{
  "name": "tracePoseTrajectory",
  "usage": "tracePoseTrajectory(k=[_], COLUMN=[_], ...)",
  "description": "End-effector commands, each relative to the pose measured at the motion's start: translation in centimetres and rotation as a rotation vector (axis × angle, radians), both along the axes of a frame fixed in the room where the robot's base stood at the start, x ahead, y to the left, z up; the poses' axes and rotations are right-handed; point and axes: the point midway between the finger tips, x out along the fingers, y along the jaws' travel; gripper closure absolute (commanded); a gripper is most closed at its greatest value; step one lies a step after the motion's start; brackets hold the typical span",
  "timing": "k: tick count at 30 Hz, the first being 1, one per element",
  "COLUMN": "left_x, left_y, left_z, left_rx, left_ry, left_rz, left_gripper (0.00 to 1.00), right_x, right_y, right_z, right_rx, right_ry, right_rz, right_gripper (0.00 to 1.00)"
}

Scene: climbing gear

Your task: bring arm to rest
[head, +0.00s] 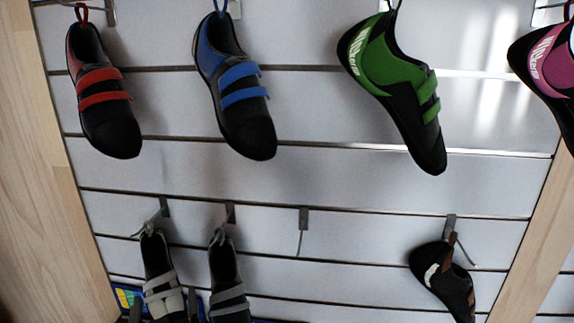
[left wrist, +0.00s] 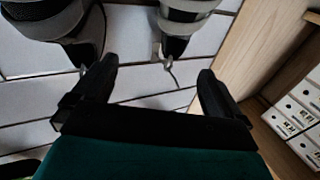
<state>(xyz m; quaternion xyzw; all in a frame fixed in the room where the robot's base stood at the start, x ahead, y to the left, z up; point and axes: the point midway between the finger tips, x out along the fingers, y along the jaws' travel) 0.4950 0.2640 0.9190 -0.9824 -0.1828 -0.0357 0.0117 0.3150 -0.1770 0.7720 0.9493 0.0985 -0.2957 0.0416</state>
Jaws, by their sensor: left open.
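My left gripper (head: 168,306) shows only as dark fingertips at the bottom left of the head view, by the lower grey-strapped shoes. In the left wrist view my left gripper (left wrist: 157,68) is open, its two black fingers wide apart with nothing held between them. Parts of two grey-and-black shoes and a metal hook (left wrist: 170,72) show beyond the fingers; I cannot tell the exact gap. My right gripper is not in view.
A white slatted wall (head: 330,180) carries a red shoe (head: 103,95), a blue shoe (head: 235,90), a green shoe (head: 395,85), a pink shoe (head: 545,70), two grey-strapped shoes (head: 160,280) and a brown-black shoe (head: 443,280). One hook (head: 303,222) is empty. Wood panels (head: 35,180) flank it.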

Motion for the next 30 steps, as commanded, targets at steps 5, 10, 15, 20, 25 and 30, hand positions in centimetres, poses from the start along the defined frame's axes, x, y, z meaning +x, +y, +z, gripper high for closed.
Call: tracePoseTrajectory(k=[5,10,15,20,25,30], left_x=[-3.1,-7.1,-12.1,-16.0,-17.9,-18.1], left_y=[-4.5,-8.4,-10.1,-9.6,-8.8,-8.7], left_z=[-1.4,-5.0,-9.8,-13.2,-14.5,-14.7], left_rx=[0.024,0.010,-0.017,-0.036,-0.041,-0.044], left_ry=[0.002,0.148,0.394,0.589,0.680,0.691], left_rz=[-0.265,-0.489,-0.598,-0.587,-0.554,-0.548], left_gripper=[0.00,0.00,0.00,0.00,0.00,0.00], right_x=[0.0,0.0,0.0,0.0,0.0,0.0], right_y=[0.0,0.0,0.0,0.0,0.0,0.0], right_z=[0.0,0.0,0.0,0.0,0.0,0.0], right_rx=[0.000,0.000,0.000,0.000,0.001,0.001], right_ry=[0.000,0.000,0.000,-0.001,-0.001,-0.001], right_rz=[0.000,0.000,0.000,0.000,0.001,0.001], right_gripper=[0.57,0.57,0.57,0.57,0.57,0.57])
